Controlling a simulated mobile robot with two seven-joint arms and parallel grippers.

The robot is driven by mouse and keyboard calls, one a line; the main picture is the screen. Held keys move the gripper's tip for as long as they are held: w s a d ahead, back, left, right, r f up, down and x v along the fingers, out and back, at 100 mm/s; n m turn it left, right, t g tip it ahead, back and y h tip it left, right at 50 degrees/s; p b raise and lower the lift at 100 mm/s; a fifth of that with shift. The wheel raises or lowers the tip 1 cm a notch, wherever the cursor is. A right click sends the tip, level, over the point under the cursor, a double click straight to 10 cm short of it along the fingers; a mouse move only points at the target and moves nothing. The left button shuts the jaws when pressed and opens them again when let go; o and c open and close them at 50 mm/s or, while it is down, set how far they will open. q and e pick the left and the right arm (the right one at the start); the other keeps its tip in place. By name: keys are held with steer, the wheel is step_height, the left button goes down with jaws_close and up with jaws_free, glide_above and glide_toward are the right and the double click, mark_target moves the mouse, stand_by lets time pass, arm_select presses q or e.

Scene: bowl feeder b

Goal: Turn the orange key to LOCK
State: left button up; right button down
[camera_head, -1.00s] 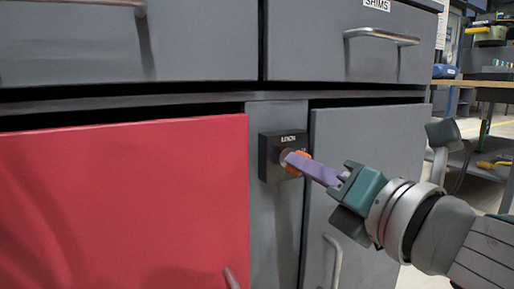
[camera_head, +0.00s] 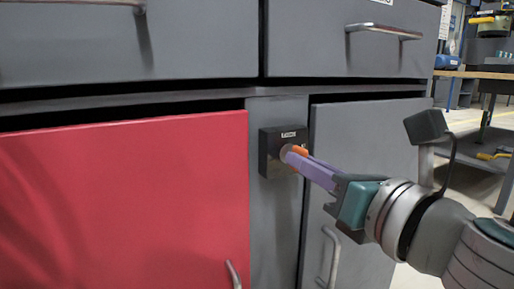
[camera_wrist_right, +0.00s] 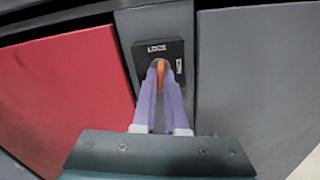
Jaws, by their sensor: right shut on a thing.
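The orange key (camera_head: 300,150) sits in a black lock box (camera_head: 268,155) on the grey post between the two lower doors. My right gripper (camera_head: 292,154) is shut on the key with its purple fingers. In the right wrist view the key (camera_wrist_right: 161,74) shows as a narrow orange piece between the fingertips (camera_wrist_right: 160,84), roughly upright on the box (camera_wrist_right: 177,48). That view shows a white label above the key, which seems to read LOCK, and another label to its right. The fingers hide part of the key. My left gripper is not in view.
A red door (camera_head: 120,200) is left of the post and a grey door (camera_head: 370,135) right of it, each with a metal handle. Grey drawers (camera_head: 200,40) are above. A workbench (camera_head: 480,74) stands at the far right. Open floor shows at the right.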

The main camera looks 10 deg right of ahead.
steer(key=n+p, duration=0.1)
steer(key=n, duration=0.1)
steer(key=shift+n, duration=0.4)
steer(key=c, duration=0.9)
jaws_free()
steer(key=shift+s, duration=0.1)
steer(key=v, duration=0.7)
steer(key=shift+r, duration=0.1)
